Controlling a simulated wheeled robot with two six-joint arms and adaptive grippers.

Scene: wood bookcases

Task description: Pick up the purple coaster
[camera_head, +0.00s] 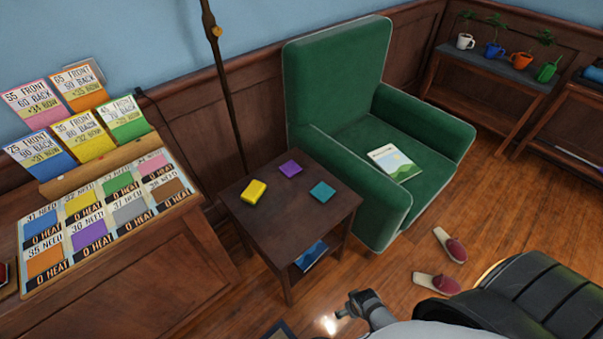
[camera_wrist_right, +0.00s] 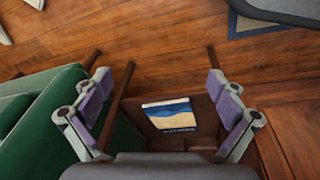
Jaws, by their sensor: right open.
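The purple coaster (camera_head: 290,168) lies flat near the back edge of the dark wooden side table (camera_head: 281,210) in the head view. A yellow block-like stack (camera_head: 254,191) lies to its left and a teal coaster (camera_head: 322,191) to its right, both apart from it. My right gripper (camera_wrist_right: 160,82) is open and empty in the right wrist view, its purple-padded fingers wide apart. The coaster does not show in that view. A grey metal part of my arm shows at the bottom of the head view, in front of the table. My left gripper is not in view.
A blue-covered book (camera_head: 311,256) lies on the table's lower shelf; it also shows in the wrist view (camera_wrist_right: 169,113). A green armchair (camera_head: 336,75) stands close behind right. A card-covered cabinet (camera_head: 150,270) is at left. Slippers (camera_head: 450,246) lie on the floor.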

